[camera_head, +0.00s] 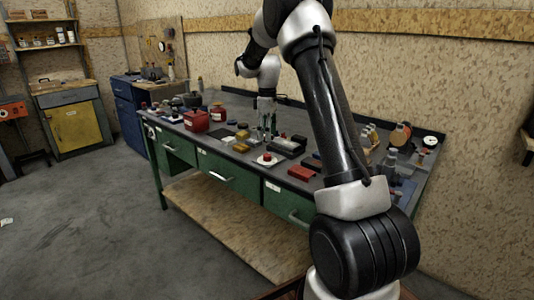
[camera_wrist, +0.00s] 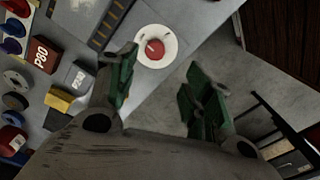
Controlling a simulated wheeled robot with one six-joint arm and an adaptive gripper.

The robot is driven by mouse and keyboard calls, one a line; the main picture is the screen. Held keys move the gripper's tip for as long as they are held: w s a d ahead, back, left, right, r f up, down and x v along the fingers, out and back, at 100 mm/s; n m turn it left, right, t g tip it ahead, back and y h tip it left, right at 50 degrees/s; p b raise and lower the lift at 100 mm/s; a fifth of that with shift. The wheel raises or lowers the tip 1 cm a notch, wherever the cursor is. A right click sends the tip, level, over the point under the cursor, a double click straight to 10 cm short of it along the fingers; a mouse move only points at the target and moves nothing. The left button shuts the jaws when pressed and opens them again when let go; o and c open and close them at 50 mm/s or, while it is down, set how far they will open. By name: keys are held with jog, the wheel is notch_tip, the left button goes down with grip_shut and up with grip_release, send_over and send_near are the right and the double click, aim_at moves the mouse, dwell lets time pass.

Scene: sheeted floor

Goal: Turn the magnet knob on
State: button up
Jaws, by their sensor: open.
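A round red knob (camera_head: 267,157) sits on a white disc-shaped base (camera_head: 275,162) near the front edge of the workbench. I cannot tell for certain that it is the magnet knob. In the wrist view the red knob (camera_wrist: 155,48) on its white base (camera_wrist: 142,33) lies just beyond the gap between my fingertips. My gripper (camera_wrist: 160,85) is open and empty, with its green-padded fingers spread. In the head view my gripper (camera_head: 266,128) points down over the bench, behind the knob and apart from it.
The dark bench top (camera_head: 345,165) is crowded. A red box (camera_head: 195,121) stands to the left, a red block (camera_head: 301,173) to the right, and bottles (camera_head: 400,135) at the far right. A black-and-yellow striped piece (camera_wrist: 110,22) lies beside the knob. Open floor (camera_head: 80,220) is in front.

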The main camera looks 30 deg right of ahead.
aim_at(267, 155)
jog(key=f, duration=0.9)
jog(key=shift+w+d+f, duration=0.1)
jog(key=shift+w+d, duration=0.15)
jog(key=shift+w, duration=0.15)
jog(key=c, duration=1)
